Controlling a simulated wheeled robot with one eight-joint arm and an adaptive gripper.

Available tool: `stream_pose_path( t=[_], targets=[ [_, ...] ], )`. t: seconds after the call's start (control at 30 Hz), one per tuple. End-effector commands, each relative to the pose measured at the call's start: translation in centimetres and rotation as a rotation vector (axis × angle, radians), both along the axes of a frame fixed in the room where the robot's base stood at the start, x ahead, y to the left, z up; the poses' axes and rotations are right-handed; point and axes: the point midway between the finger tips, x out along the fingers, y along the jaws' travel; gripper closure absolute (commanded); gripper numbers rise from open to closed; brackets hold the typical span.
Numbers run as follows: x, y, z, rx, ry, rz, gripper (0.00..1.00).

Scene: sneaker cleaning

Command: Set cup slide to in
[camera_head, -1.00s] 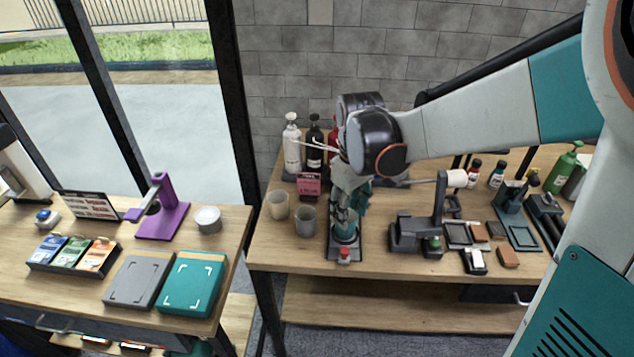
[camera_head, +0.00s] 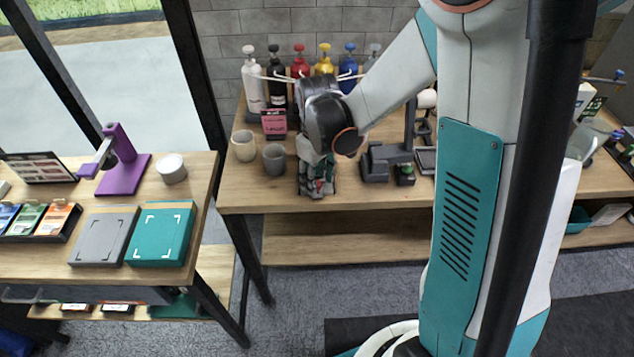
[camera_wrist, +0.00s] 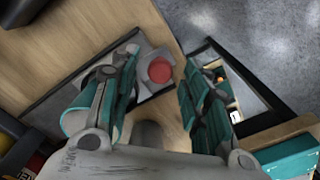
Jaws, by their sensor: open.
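The pump-like dispensing device with the cup slide stands on the wooden table, mostly hidden under my gripper (camera_head: 318,180) in the head view. In the wrist view its dark flat base (camera_wrist: 62,92) shows at left, with a round red knob (camera_wrist: 160,70) on a grey block at its end. A teal cylinder (camera_wrist: 75,122), perhaps the cup, stands on the base behind my left finger. My gripper (camera_wrist: 158,85) is open, its teal-padded fingers spread on either side of the knob. I cannot tell whether a finger touches it, nor how far in the slide sits.
Two cups, beige (camera_head: 243,146) and grey (camera_head: 274,159), stand close left of my gripper. A pink box (camera_head: 274,123) and several pump bottles stand behind. A dark stand (camera_head: 378,163) is close on the right. The table's front edge is near.

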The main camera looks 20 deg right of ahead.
Motion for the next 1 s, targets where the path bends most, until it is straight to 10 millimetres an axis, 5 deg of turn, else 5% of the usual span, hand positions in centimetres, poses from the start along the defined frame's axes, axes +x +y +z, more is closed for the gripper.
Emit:
stream_pose_path(
  t=[0.37, 0.6, 0.77, 1.0],
  targets=[
    [0.0, 0.0, -0.7, 0.0, 0.0, 0.0, 0.57],
    [0.0, 0.0, -0.7, 0.0, 0.0, 0.0, 1.0],
    [0.1, 0.0, -0.7, 0.0, 0.0, 0.0, 1.0],
    [4.8, -1.5, -0.7, 0.0, 0.0, -0.002, 1.0]
  ],
)
